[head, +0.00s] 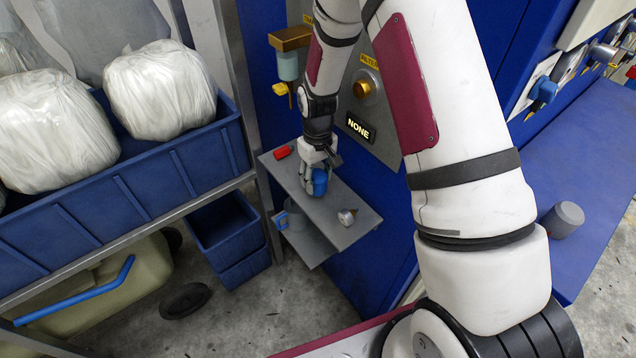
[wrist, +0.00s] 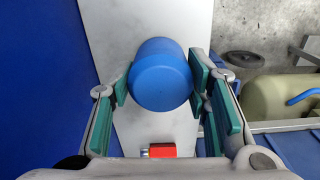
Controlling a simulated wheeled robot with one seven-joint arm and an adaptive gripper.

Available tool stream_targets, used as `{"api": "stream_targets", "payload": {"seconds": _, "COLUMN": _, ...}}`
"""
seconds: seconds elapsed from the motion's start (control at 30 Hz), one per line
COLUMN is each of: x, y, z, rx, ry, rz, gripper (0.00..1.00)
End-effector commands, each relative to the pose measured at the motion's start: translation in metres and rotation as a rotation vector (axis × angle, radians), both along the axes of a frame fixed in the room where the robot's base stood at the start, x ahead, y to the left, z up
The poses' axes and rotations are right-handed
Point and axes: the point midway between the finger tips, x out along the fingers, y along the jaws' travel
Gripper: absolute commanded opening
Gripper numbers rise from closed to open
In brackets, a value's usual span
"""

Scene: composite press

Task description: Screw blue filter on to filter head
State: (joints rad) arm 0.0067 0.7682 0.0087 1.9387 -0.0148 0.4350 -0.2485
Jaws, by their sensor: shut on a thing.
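The blue filter (head: 320,183) stands at the small grey shelf on the blue machine. In the wrist view the blue filter (wrist: 160,74) sits between the green finger pads, its round end facing the camera. My gripper (head: 317,172) is shut on it; it also shows in the wrist view (wrist: 158,90). I cannot tell whether the filter touches the shelf. The filter head (head: 290,42) appears to be the brass-coloured block at the upper left of the machine, with a teal cylinder (head: 288,66) under it.
A lit "NONE" display (head: 359,127) is on the panel to the right. Blue crates (head: 226,240) and a rack stand at left.

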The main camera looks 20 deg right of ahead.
Motion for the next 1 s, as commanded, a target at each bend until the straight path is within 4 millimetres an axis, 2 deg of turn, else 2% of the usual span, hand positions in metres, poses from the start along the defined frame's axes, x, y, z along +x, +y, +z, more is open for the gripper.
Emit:
{"api": "stream_targets", "payload": {"seconds": 0.5, "x": 0.000, "y": 0.000, "z": 0.024, "rx": 0.000, "ry": -0.001, "rz": 0.000, "gripper": 0.14}}
{"api": "stream_targets", "payload": {"seconds": 0.8, "x": 0.000, "y": 0.000, "z": 0.026, "rx": 0.000, "ry": 0.000, "rz": 0.000, "gripper": 0.14}}
{"api": "stream_targets", "payload": {"seconds": 0.83, "x": 0.000, "y": 0.000, "z": 0.026, "rx": 0.000, "ry": 0.000, "rz": 0.000, "gripper": 0.39}}
{"api": "stream_targets", "payload": {"seconds": 0.93, "x": 0.000, "y": 0.000, "z": 0.026, "rx": 0.000, "ry": 0.000, "rz": 0.000, "gripper": 0.17}}
{"api": "stream_targets", "payload": {"seconds": 1.0, "x": 0.000, "y": 0.000, "z": 0.026, "rx": 0.000, "ry": 0.000, "rz": 0.000, "gripper": 0.17}}
